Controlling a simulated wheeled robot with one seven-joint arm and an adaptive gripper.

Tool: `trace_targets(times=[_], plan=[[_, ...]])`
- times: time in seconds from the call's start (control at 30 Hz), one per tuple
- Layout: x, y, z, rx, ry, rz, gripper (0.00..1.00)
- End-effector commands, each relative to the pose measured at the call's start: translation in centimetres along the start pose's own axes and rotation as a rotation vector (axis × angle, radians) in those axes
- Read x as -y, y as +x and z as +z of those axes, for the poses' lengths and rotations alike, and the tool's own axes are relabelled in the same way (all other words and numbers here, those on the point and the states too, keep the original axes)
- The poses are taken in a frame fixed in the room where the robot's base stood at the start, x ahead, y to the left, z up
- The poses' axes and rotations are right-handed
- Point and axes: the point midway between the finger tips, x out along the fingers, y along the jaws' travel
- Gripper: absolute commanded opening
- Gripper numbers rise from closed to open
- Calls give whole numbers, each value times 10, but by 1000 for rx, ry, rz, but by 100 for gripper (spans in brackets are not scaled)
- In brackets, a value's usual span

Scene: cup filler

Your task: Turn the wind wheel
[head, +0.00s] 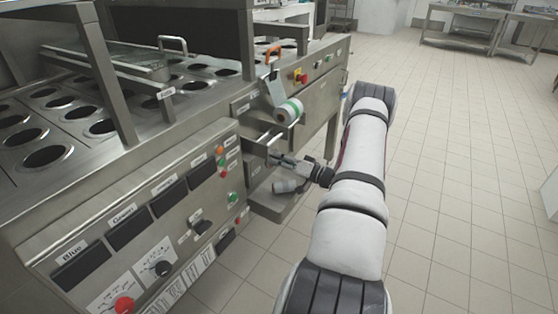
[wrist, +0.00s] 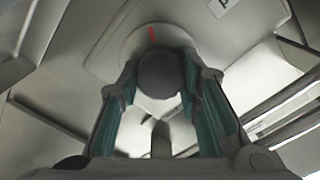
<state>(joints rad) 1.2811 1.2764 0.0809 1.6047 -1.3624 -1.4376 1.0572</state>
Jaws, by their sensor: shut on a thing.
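In the wrist view a dark round knob (wrist: 160,75) stands in front of a pale disc (wrist: 130,44) with a red mark at its top. I take this to be the wind wheel. My gripper (wrist: 160,98) has its two teal-padded fingers on either side of the knob, shut on it. In the head view my gripper (head: 284,160) reaches left into a recess in the machine's side. The wheel cannot be made out there.
A white roll with a green band (head: 288,112) sits just above my gripper. A grey cylinder (head: 288,185) is just below it. The steel machine (head: 120,215) with labelled panels and round holes fills the left. Tiled floor (head: 450,180) is clear at the right.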

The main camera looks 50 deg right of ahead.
Motion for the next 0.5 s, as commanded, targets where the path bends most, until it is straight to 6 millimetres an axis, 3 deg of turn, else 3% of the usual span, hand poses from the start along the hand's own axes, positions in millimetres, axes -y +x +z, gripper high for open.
trace_targets(times=[0.23,0.27,0.3,0.33,0.5], plan=[[0,1,0,-1,-1,0,4],[0,1,0,-1,-1,0,39],[0,1,0,-1,-1,0,48],[0,1,0,-1,-1,0,52],[0,0,0,-1,-1,0,52]])
